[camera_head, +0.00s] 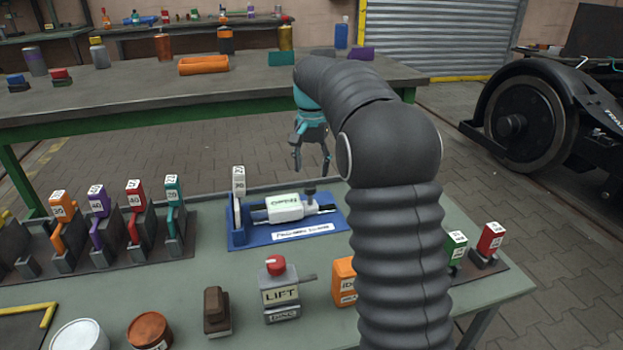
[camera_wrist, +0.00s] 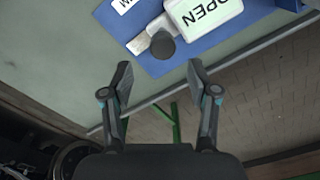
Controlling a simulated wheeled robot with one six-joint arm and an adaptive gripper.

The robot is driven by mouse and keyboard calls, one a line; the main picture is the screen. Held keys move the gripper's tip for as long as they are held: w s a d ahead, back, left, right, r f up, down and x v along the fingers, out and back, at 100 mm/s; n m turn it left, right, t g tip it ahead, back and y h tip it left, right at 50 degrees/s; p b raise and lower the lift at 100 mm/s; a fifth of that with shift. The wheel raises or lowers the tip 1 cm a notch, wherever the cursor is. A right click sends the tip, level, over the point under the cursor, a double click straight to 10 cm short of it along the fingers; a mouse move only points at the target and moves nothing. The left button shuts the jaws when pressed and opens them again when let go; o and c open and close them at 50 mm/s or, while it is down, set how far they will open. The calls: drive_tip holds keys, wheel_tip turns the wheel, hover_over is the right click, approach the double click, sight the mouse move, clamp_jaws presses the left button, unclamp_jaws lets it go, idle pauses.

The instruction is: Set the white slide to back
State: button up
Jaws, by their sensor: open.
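A white block labelled OPEN (camera_head: 285,207) sits on a grey rail on a blue base (camera_head: 236,238). A dark round knob (camera_head: 310,190) stands at its right end. The block (camera_wrist: 203,14), the knob (camera_wrist: 163,46) and the blue base (camera_wrist: 225,36) also show in the wrist view. A white upright handle (camera_head: 239,181) with a number tag stands at the left end of the base. My gripper (camera_head: 312,160) is open and empty, above and behind the knob. In the wrist view its fingers (camera_wrist: 160,72) are apart, with the knob beyond their tips, untouched.
Several coloured levers (camera_head: 117,222) stand in a row at the left. A LIFT box (camera_head: 280,290) with a red knob and an orange block (camera_head: 343,280) stand in front. Green and red blocks (camera_head: 473,245) are at the right. A long workbench (camera_head: 130,90) is behind.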

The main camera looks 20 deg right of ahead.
wheel_tip(320, 180, up, 7)
drive_tip(key=shift+f, duration=0.15)
idle(0.4)
drive_tip(key=s+a+r+n+t, duration=0.1)
drive_tip(key=s+n+t, duration=0.1)
drive_tip(key=s, duration=0.8)
drive_tip(key=s+a+r+n+t, duration=0.1)
drive_tip(key=s+r+n, duration=0.1)
drive_tip(key=s, duration=0.8)
drive_tip(key=s+f+n+t, duration=0.1)
drive_tip(key=s+f, duration=0.4)
drive_tip(key=s, duration=0.3)
drive_tip(key=s+a+f+n+t, duration=0.1)
drive_tip(key=s+f, duration=0.5)
drive_tip(key=s, duration=0.2)
drive_tip(key=shift+s+n+t, duration=0.25)
drive_tip(key=shift+n+t, duration=0.05)
drive_tip(key=shift+n, duration=0.1)
